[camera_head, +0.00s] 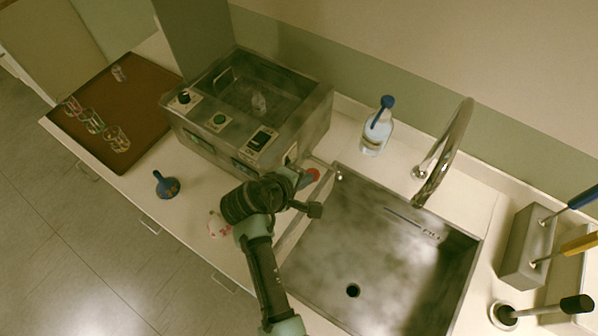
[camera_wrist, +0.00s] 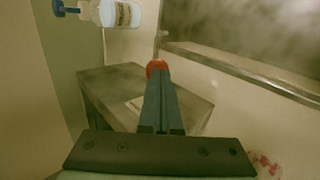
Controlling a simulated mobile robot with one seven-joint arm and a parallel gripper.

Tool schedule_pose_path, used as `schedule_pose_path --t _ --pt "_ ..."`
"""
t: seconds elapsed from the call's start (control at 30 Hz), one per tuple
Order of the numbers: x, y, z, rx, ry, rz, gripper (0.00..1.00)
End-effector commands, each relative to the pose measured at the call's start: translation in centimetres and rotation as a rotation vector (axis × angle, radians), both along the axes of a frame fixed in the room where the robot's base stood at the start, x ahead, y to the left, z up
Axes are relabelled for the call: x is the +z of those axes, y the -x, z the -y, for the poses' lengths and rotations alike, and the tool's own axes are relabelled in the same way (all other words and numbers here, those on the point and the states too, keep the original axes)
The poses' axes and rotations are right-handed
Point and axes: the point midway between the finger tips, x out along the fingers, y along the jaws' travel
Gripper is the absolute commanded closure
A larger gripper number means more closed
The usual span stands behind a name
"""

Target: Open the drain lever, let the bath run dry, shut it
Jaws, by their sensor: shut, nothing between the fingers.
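The bath (camera_head: 180,118) is a grey metal box with a panel of knobs on its front and an open basin on top. A small glass item (camera_head: 258,103) shows inside the basin; I cannot tell the water level. The drain lever's red knob (camera_head: 314,174) is at the bath's lower right corner, by the sink. It also shows in the wrist view (camera_wrist: 156,65), right at my fingertips. My gripper (camera_head: 303,181) is shut and empty, its tips at the knob. Whether they touch it is unclear. My fingers hide most of the lever, so its position cannot be told.
The sink (camera_head: 395,270) with a tall tap (camera_head: 455,150) lies to the right. A tool holder (camera_head: 522,250) is far right.

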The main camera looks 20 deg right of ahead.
Motion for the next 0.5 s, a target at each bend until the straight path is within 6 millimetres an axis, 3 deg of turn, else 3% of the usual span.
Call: schedule_pose_path --t 0.5 --pt "-3.7 0.8 0.7 -0.001 -0.271 0.351 1.0"
